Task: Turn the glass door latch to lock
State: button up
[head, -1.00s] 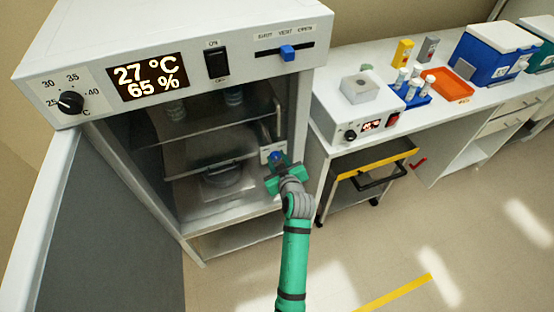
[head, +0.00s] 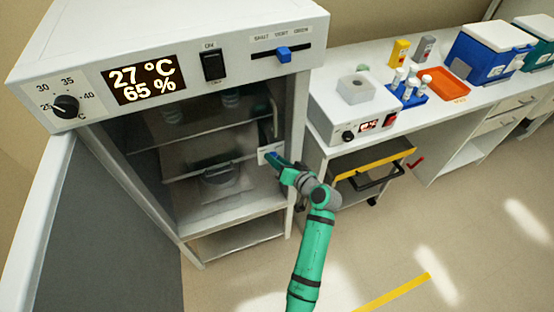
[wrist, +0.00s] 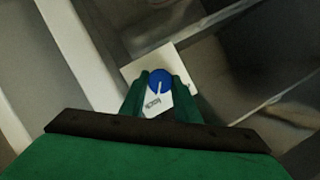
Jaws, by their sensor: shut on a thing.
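The blue latch knob (wrist: 159,80) sits on a small white plate (wrist: 134,74) in the wrist view. A white line on the knob points down toward small lettering that I cannot read. My gripper (wrist: 162,88) is shut on the knob, one green finger on each side. In the head view my gripper (head: 275,158) reaches in from the right to the white plate (head: 264,149) and hides most of the knob. The plate is at the right side of the cabinet opening, below an upright handle (head: 274,120). The inner glass looks closed; its edges are hard to see.
The cabinet's outer door (head: 45,215) stands open on the left. Shelves with vessels show inside. On the right, a bench (head: 480,97) carries a small heater box (head: 345,115), blue tube rack (head: 408,97) and coolers. A yellow-edged cart (head: 375,160) stands below. The front floor is clear.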

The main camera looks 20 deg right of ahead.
jog(key=shift+d+r+m+y, duration=0.15)
jog(key=shift+m+y, duration=0.15)
jog(key=shift+m, duration=0.3)
jog(key=shift+s, duration=0.15)
jog(key=o, duration=1)
jog(key=shift+o, duration=0.2)
jog(key=v, duration=1)
jog(key=shift+s, duration=0.35)
